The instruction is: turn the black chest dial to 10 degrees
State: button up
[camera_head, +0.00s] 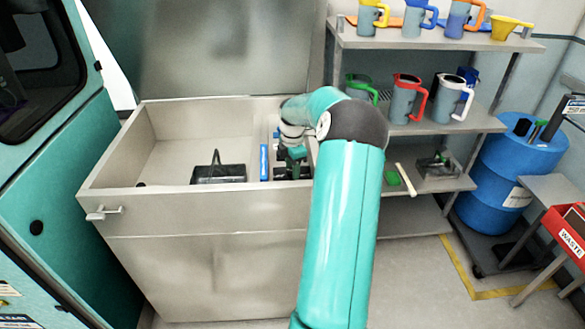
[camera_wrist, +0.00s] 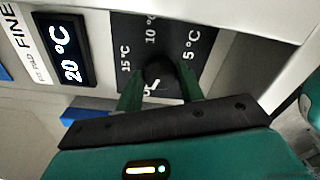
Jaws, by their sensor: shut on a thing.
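The black dial (camera_wrist: 160,74) shows in the wrist view on a dark panel (camera_wrist: 135,30) marked 15 °C, 10 °C and 5 °C. My gripper (camera_wrist: 160,88) has its green fingers on either side of the dial and is shut on it. A white mark shows on the dial, partly hidden. A display (camera_wrist: 70,58) beside the panel reads 20 °C. In the head view my gripper (camera_head: 293,165) reaches down into the right part of the open grey chest (camera_head: 190,215); the dial is hidden there.
A dark handled basket (camera_head: 218,174) and a blue object (camera_head: 264,162) are inside the chest. The raised lid (camera_head: 230,50) stands behind. Shelves (camera_head: 430,42) with several jugs stand to the right, with a blue barrel (camera_head: 510,165) beyond.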

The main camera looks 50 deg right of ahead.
jog(key=m, duration=0.6)
jog(key=shift+m, duration=0.3)
jog(key=m, duration=1)
jog(key=shift+m, duration=0.4)
jog(key=m, duration=0.3)
jog(key=shift+m, duration=0.3)
jog(key=m, duration=0.6)
jog(key=shift+m, duration=0.3)
